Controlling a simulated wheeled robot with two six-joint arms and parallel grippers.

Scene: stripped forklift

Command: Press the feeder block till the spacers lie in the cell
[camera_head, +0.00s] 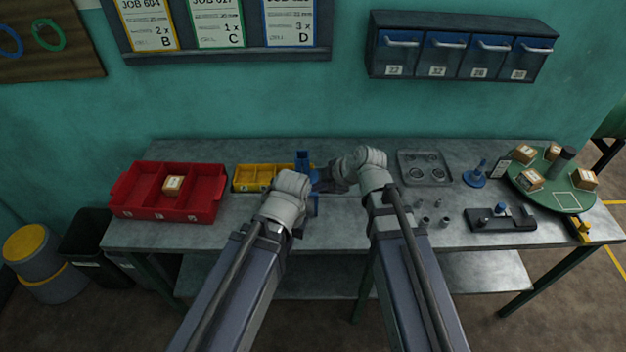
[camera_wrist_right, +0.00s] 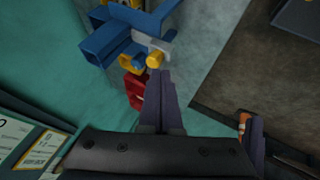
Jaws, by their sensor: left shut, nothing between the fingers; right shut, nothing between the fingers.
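The blue feeder (camera_head: 303,160) stands at the middle of the bench, right of the yellow tray (camera_head: 256,178). In the right wrist view the blue feeder (camera_wrist_right: 112,40) has a grey block (camera_wrist_right: 152,43) and a yellow round end (camera_wrist_right: 155,60) beside it, with a red part (camera_wrist_right: 133,90) below. I cannot tell which part is the feeder block. My right gripper (camera_head: 325,181) is shut and empty beside the feeder; its closed fingers (camera_wrist_right: 159,75) point at the yellow end, contact unclear. My left gripper (camera_head: 300,212) is shut and empty in front of the feeder, largely hidden by its wrist. No spacers are clearly visible.
A red divided bin (camera_head: 207,205) with a small carton (camera_head: 173,184) stands at left. Right of my arms are a grey tray (camera_head: 424,168), several small cylinders, a dark fixture (camera_head: 500,218) and a green turntable (camera_head: 553,195) with cartons. The front left bench is clear.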

